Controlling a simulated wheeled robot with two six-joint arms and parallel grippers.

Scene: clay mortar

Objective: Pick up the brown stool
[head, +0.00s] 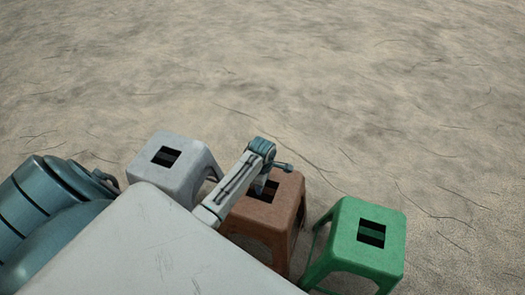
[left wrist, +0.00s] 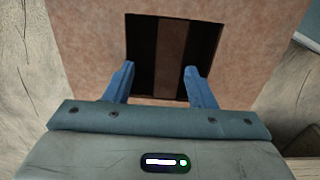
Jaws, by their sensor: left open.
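The brown stool (head: 286,199) stands on the ground between a white and a green stool in the head view. It has a square seat with a dark rectangular slot. My left gripper (head: 265,183) is over its seat, and my arm covers part of it. In the left wrist view, the brown seat (left wrist: 92,50) fills most of the picture. The left gripper (left wrist: 159,74) is open there, its two blue fingers apart over the near part of the slot, with nothing between them. I cannot tell whether the fingertips touch the stool. My right gripper is not in view.
A white stool (head: 178,158) stands close on the left of the brown one, and a green stool (head: 371,232) close on its right. The sandy ground (head: 300,80) beyond the stools is clear, with thin cracks.

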